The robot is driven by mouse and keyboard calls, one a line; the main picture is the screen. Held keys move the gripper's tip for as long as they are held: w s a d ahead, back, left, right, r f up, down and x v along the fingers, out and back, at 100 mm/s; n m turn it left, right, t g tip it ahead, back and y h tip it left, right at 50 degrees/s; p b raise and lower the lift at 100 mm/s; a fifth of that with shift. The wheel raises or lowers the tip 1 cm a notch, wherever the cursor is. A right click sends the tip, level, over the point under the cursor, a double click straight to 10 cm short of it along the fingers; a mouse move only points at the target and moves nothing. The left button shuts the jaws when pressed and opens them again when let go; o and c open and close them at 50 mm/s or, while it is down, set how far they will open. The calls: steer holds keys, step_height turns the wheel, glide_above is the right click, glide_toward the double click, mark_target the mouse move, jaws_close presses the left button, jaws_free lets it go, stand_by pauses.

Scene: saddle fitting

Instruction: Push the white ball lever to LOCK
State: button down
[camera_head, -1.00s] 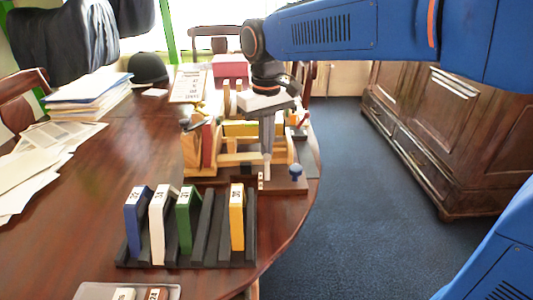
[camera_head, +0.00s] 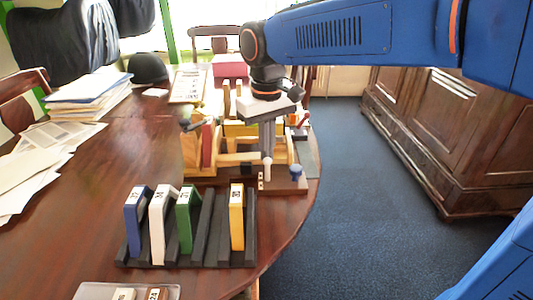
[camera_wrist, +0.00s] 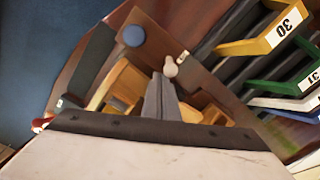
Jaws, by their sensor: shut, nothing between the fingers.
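The white ball lever (camera_head: 267,168) stands at the near edge of the wooden fixture (camera_head: 225,180), directly below my gripper in the head view. In the wrist view the white ball (camera_wrist: 170,69) is just beyond the fingertips. My gripper (camera_head: 267,152) is shut and empty, pointing down; its fingers also show in the wrist view (camera_wrist: 160,82). The fingertips are very close to the ball; I cannot tell whether they touch. A small pale label (camera_wrist: 184,56) sits beside the lever, too small to read. The lever's shaft is mostly hidden.
A blue ball knob (camera_head: 296,172) stands right of the lever. A black rack (camera_head: 185,255) with numbered blue, white, green and yellow blocks is in front. Wooden frame parts surround my gripper's far side. The table's curved edge lies to the right.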

steer(key=shift+s, duration=0.65)
steer(key=shift+w, duration=0.2)
steer(key=shift+w, duration=0.4)
steer(key=shift+r, duration=0.15)
step_height(320, 180, up, 7)
stand_by(0.8)
